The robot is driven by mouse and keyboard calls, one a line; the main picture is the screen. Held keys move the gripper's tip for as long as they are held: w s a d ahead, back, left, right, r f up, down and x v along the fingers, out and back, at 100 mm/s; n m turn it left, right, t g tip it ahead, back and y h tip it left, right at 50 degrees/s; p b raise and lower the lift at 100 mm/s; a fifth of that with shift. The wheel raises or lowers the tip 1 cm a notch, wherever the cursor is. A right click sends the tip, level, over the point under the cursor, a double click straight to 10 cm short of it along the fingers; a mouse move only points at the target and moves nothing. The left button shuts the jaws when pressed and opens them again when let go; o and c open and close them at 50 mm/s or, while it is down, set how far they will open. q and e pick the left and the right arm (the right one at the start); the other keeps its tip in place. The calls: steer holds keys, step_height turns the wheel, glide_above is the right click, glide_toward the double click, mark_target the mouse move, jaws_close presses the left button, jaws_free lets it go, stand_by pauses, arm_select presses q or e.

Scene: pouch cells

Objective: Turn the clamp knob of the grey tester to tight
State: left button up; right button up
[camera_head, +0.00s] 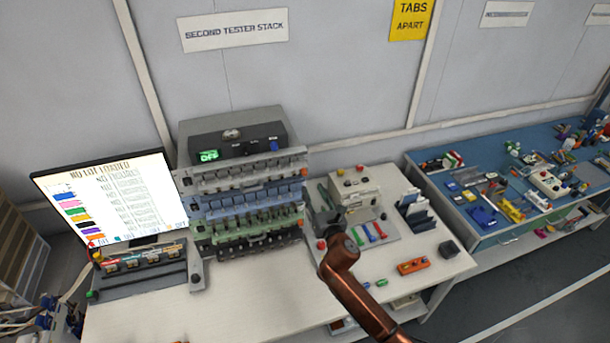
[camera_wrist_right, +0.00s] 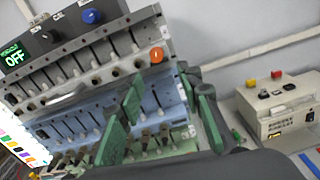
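The grey tester (camera_head: 245,178) is the upper row of the stack, above a blue and a green row. Its orange clamp knob (camera_wrist_right: 157,55) with a pale mark is at the right end of the grey row in the right wrist view. My right gripper (camera_wrist_right: 168,97) is open, with its two green fingers spread and nothing visible between them. The fingers appear below the knob in that view, in front of the blue and green rows, apart from the knob. In the head view the right gripper (camera_head: 322,205) is just right of the stack. My left gripper is not in view.
A monitor (camera_head: 110,200) stands left of the stack, with a dark fixture (camera_head: 140,272) before it. A beige box (camera_head: 355,190), colored strips and an orange block (camera_head: 413,266) lie to the right. The white table's front (camera_head: 250,310) is mostly clear.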

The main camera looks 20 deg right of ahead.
mark_target(305, 174)
steer(key=shift+n, duration=0.3)
steer(key=w, duration=0.8)
steer(key=shift+a+r, duration=0.25)
steer(key=shift+r, duration=0.05)
steer(key=shift+c, duration=0.5)
jaws_close()
steer(key=shift+a, duration=0.25)
steer(key=shift+d, duration=0.2)
